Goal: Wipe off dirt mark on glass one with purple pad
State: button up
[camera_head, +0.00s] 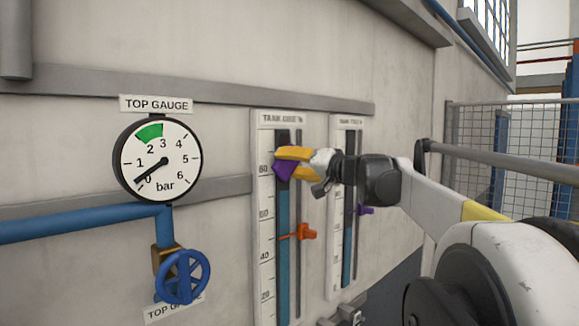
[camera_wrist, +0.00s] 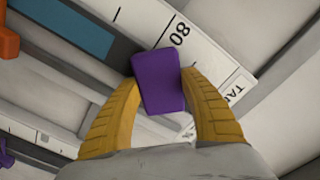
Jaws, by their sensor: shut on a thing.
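My gripper (camera_head: 293,162) has yellow fingers shut on a purple pad (camera_head: 284,170). In the wrist view the pad (camera_wrist: 159,81) sits between both fingertips (camera_wrist: 160,82). The pad is held at the upper part of the first tank gauge (camera_head: 263,217), near the 80 mark, in front of its dark glass strip (camera_head: 283,225) with blue fill below. The wrist view shows the glass (camera_wrist: 62,28) at the upper left and the 80 mark (camera_wrist: 182,32) beside the pad. I cannot tell whether the pad touches the glass. No dirt mark is visible; the pad and gripper cover part of the strip.
An orange pointer (camera_head: 305,231) sticks out on the first gauge below my gripper. A second tank gauge (camera_head: 337,240) with a purple pointer (camera_head: 365,210) stands to the right. A round pressure gauge (camera_head: 158,160) and a blue valve wheel (camera_head: 182,276) are at the left.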

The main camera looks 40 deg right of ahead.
aim_at(284, 133)
jog(key=shift+r+p, duration=1.45)
jog(key=shift+r, duration=0.95)
jog(key=shift+r+p, duration=0.3)
jog(key=shift+r, duration=1.2)
jog(key=shift+f+b, duration=4.1)
jog(key=shift+f, duration=2.3)
jog(key=shift+r+p, duration=4.25)
jog(key=shift+r, duration=2.2)
jog(key=shift+s, duration=0.1)
jog(key=shift+s+d+f, duration=0.1)
jog(key=shift+s+d, duration=0.05)
jog(key=shift+s, duration=0.45)
jog(key=shift+s+d+b, duration=0.15)
jog(key=shift+s+b, duration=0.05)
jog(key=shift+s, duration=0.95)
jog(key=shift+s+d+b, duration=0.1)
jog(key=shift+s+b, duration=0.05)
jog(key=shift+s, duration=0.95)
